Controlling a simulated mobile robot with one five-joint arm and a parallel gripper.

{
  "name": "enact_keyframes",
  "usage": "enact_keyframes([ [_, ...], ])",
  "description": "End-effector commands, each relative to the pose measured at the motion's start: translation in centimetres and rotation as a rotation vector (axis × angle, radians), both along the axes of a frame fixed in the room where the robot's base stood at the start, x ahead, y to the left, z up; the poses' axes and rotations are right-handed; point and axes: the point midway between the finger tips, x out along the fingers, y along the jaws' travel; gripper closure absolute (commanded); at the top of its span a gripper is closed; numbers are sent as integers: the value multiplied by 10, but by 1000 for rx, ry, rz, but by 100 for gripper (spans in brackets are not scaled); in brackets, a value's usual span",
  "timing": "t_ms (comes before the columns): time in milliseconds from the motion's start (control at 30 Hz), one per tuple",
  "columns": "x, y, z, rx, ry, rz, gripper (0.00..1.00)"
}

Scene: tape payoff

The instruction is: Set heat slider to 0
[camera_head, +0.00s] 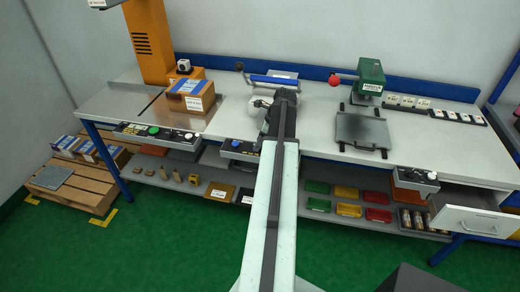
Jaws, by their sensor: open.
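I cannot make out the heat slider by its label. Three small control panels run along the bench's front edge. The left panel (157,136) has green, red and white controls. The middle panel (240,151) has a blue button and is partly hidden by my arm. The right panel (412,178) has a pale knob and small dark controls. My gripper (284,95) is at the far end of my outstretched arm, over the middle of the bench. It is open, small and dark, and partly hidden by the arm. I see nothing held in it.
A taped carton (190,97) sits on the bench left of my arm. A green press (371,77) and grey plate (362,130) stand at right. An open drawer (470,212) juts out at lower right.

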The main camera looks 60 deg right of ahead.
Motion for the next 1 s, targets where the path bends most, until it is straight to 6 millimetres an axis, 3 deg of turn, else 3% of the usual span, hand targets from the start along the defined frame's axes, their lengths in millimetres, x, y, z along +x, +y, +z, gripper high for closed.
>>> enact_keyframes([
  [33,2,1,-10,0,0,1,55],
  [300,3,1,-7,0,0,0,55],
  [467,3,1,-7,0,0,0,99],
  [1000,3,0,-7,-2,-1,-2,100],
])
